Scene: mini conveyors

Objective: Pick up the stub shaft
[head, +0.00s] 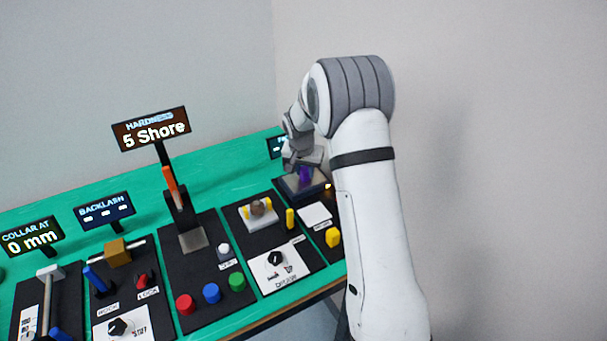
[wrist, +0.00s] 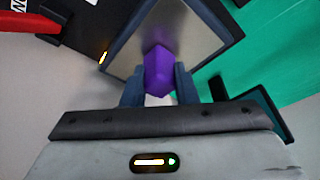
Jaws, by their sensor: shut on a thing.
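A purple faceted piece (wrist: 158,72), likely the stub shaft, sits between the two dark blue fingers of my gripper (wrist: 157,82) in the wrist view. The fingers are shut on its sides. Behind it is a grey metal plate with a dark frame (wrist: 203,38). In the head view the purple piece (head: 305,174) shows small under my gripper (head: 304,168), over the dark-framed plate (head: 292,186) at the back right of the bench. Whether the piece touches the plate I cannot tell. Its lower end is hidden.
The green bench (head: 232,160) carries several black stations with knobs and buttons. A white block with a round brown part (head: 262,208) stands left of my gripper, with a yellow peg (head: 290,218) nearby. A "5 Shore" display (head: 155,130) stands tall further left.

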